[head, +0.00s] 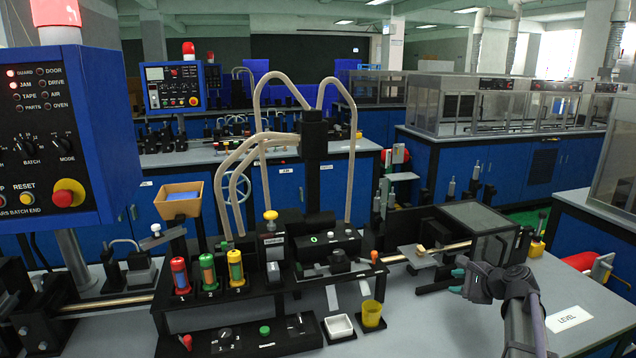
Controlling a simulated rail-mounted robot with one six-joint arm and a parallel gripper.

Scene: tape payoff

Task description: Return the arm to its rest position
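My gripper (457,281) is at the right of the head view, above the grey bench top and pointing left. Its two teal fingertips look apart, with nothing visible between them. My arm comes up from the bottom right edge and bends at the wrist. The gripper is right of the yellow cup (371,314) and in front of the dark box (480,222) on the rail. It appears clear of both.
The tape machine (315,250) with pale hoses fills the middle. Red, green and yellow cylinders (207,270) stand in its front rack. A white tray (338,327) is beside the yellow cup. A blue control panel (50,140) is at left. Bench around the LEVEL label (568,319) is clear.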

